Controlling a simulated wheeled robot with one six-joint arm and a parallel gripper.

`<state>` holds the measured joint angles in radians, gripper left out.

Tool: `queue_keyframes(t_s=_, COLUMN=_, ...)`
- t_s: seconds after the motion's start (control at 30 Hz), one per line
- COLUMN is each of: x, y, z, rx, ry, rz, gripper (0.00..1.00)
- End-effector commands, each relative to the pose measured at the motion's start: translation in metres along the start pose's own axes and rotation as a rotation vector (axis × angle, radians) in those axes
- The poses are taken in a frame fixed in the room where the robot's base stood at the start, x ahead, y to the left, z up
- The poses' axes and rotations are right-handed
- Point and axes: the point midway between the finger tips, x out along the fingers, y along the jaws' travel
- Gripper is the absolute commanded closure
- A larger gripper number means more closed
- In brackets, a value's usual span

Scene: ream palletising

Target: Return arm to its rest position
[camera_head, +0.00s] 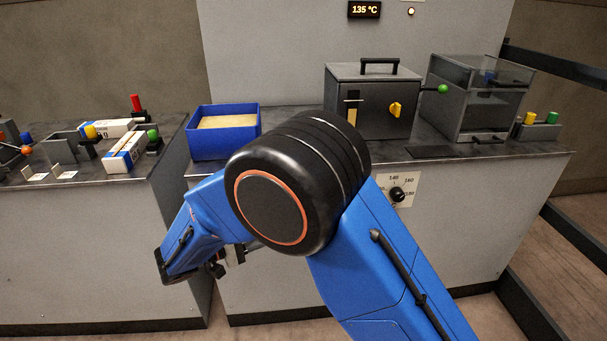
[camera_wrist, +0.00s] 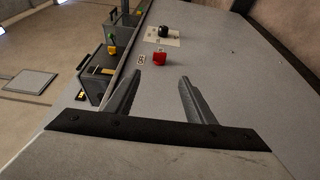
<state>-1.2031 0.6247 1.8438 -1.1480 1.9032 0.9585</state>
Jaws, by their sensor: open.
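My arm (camera_head: 390,250), blue with a large black joint (camera_head: 275,205), reaches up in front of the counters in the head view and bends down to the left. In the wrist view my gripper (camera_wrist: 160,76) shows two grey fingers set apart with nothing between them. They point along a pale grey counter front (camera_wrist: 215,75). In the head view the gripper is mostly hidden behind the arm, and its fingers cannot be made out clearly.
A blue bin (camera_head: 222,152) holds tan material. A dark oven-like box (camera_head: 345,100) with a yellow knob and a clear-topped box (camera_head: 470,115) stand right of it. White packs (camera_head: 125,150) lie on the left counter. A dial plate (camera_head: 398,190) and red knob (camera_wrist: 160,58) are on the front.

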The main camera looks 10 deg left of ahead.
Motion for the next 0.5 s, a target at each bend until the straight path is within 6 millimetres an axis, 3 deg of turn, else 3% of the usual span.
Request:
queue_keyframes(t_s=0.17, x=0.026, y=0.01, z=0.008, rx=-0.013, ry=-0.042, rz=-0.047, gripper=0.51)
queue_keyframes(t_s=0.5, x=0.143, y=0.044, z=0.072, rx=-0.074, ry=-0.236, rz=-0.323, gripper=0.51)
